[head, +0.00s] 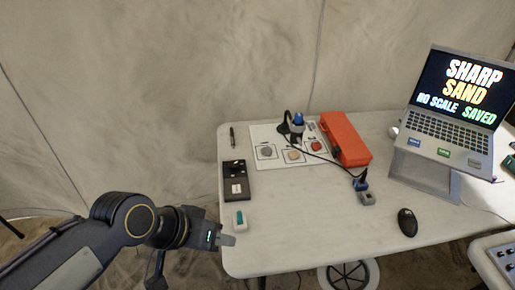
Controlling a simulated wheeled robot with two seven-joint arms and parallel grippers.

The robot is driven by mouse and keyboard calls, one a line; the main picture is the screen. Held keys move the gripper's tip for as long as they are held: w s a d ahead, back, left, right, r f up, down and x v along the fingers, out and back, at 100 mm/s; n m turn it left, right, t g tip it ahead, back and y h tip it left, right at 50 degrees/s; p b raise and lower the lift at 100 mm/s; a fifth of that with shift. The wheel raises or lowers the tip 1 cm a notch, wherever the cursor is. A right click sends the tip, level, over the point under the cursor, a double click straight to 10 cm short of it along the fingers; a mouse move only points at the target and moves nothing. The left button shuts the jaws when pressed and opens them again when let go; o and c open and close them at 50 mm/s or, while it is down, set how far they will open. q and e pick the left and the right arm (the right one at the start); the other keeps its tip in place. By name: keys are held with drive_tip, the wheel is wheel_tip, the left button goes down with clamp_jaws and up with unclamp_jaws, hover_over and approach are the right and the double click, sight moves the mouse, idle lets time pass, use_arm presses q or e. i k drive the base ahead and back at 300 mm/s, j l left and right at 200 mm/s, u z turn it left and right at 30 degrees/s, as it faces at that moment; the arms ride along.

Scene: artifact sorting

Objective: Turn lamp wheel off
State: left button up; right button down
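A small desk lamp (296,123) with a dark base and a blue head stands at the back of the white table, over a white sheet. A thin dark cable runs from near it to a small blue and grey piece (366,192) right of the table's middle. I cannot make out a wheel on either, or whether the lamp is lit. My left gripper (228,240) is at the table's front left corner, beside a small white and teal object (239,219), well away from the lamp. The gap between its fingers cannot be made out. My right gripper is out of view.
The white sheet (262,137) bears several stones in marked squares. A red case (345,139) lies right of it. A black tray (236,181) and pen (232,137) lie left. A laptop (447,127) on a stand and a mouse (407,222) are right. The front middle is clear.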

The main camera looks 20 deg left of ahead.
sight(234, 165)
drive_tip(key=i+j+u, duration=0.1)
drive_tip(key=j+u, duration=0.2)
drive_tip(key=i+j+u, duration=0.1)
drive_tip(key=j+u, duration=0.2)
drive_tip(key=i+j+u, duration=0.25)
drive_tip(key=j, duration=0.15)
drive_tip(key=j+u, duration=0.3)
drive_tip(key=i, duration=0.05)
